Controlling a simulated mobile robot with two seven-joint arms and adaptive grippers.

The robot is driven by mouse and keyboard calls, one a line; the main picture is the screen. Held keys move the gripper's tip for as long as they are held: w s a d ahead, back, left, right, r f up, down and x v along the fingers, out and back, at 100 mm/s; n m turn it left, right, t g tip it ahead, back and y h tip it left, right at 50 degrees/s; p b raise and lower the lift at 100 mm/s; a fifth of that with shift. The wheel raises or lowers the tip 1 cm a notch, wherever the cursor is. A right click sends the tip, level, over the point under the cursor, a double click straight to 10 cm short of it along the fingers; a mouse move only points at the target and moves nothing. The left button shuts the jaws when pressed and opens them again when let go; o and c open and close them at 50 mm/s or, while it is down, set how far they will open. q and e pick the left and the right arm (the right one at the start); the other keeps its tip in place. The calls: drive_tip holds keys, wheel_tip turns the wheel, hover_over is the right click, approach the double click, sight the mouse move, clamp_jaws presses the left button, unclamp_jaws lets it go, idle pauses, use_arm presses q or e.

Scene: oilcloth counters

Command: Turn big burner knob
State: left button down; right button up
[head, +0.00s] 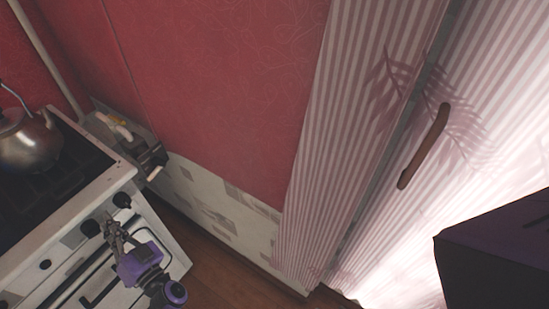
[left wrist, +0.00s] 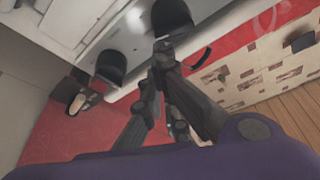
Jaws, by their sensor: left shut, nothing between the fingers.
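The stove (head: 100,190) stands at the left of the head view, with a row of dark round knobs along its white front panel. Near its right end are one knob (head: 122,200) and another knob (head: 90,228); I cannot tell which belongs to the big burner. My left gripper (head: 113,228) is shut and empty, in front of the panel close to these two. In the left wrist view, its fingertips (left wrist: 157,68) lie between an upper knob (left wrist: 172,18) and a lower-left knob (left wrist: 110,67). Whether they touch a knob is unclear. My right gripper is out of view.
A metal kettle (head: 28,142) sits on the dark cooktop. A handle bar (head: 75,278) runs along the stove front below the knobs. A striped cabinet (head: 350,130) with a brown handle (head: 424,146) stands at the right. Wooden floor (head: 225,275) is free between them.

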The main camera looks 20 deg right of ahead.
use_arm(q)
drive_tip(key=shift+w+d+f+m+h+p, duration=0.15)
drive_tip(key=shift+m+h+p, duration=0.1)
drive_tip(key=shift+m, duration=0.4)
drive_tip(key=shift+s+f+m+h+p, duration=0.15)
drive_tip(key=shift+m+h+p, duration=0.15)
drive_tip(key=shift+m, duration=0.4)
drive_tip(key=shift+w+d+f+m+h+p, duration=0.15)
drive_tip(key=shift+m+h+p, duration=0.1)
drive_tip(key=shift+m, duration=0.4)
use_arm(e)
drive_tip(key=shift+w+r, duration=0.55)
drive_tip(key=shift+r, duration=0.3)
use_arm(q)
drive_tip(key=shift+a+f+m, duration=0.1)
drive_tip(key=shift+f+m, duration=0.15)
drive_tip(key=shift+m, duration=0.35)
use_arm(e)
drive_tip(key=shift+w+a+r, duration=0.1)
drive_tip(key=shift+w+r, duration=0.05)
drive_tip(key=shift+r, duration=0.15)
